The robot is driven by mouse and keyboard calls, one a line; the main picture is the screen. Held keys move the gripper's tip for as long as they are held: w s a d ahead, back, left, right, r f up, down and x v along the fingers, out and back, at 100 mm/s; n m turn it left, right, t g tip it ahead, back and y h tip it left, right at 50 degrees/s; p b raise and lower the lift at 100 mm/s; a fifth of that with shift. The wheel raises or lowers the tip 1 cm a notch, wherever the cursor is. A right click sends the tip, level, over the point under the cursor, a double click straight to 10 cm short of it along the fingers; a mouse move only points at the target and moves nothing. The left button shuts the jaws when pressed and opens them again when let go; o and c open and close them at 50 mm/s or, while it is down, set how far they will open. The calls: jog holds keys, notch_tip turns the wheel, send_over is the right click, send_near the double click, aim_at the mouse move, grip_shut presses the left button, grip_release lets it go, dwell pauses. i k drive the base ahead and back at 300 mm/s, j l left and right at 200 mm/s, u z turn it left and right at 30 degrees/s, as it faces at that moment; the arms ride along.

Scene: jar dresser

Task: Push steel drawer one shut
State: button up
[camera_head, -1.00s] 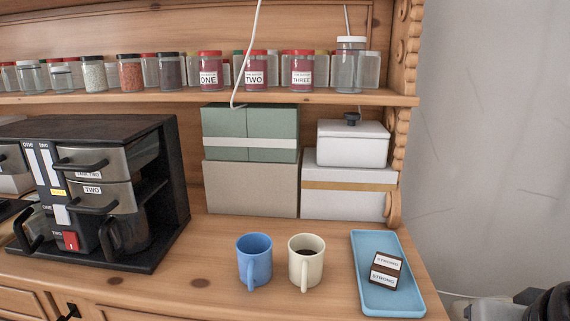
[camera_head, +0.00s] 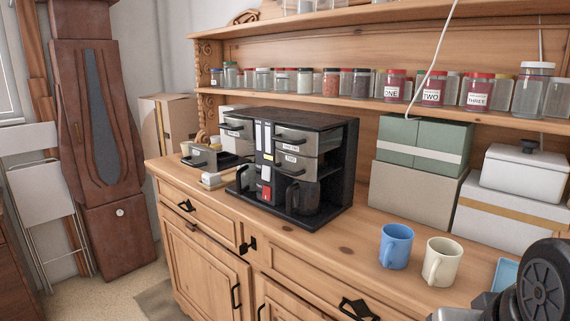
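The black coffee machine (camera_head: 330,135) stands on the wooden dresser top in the middle of the view. Its left column, by the ONE marking, has a steel-fronted upper drawer (camera_head: 238,128) that looks flush. Below it, a dark drawer with a grey front and black handle (camera_head: 205,158) juts out to the front left. I take this for steel drawer one, though no label on it is readable. The right column's two steel drawers (camera_head: 295,163), the lower labelled TWO, look shut. My gripper's fingers are not in view; only part of my arm shows at lower right.
Blue (camera_head: 396,246) and cream (camera_head: 440,262) mugs stand right of the machine. A small white item (camera_head: 214,180) lies below the jutting drawer. A glass carafe (camera_head: 303,198) sits in the right bay. Labelled jars line the shelf above. Open floor lies at lower left.

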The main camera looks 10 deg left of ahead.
aim_at(205, 158)
jog(key=i+j+u, duration=0.15)
jog(key=u, duration=1.2)
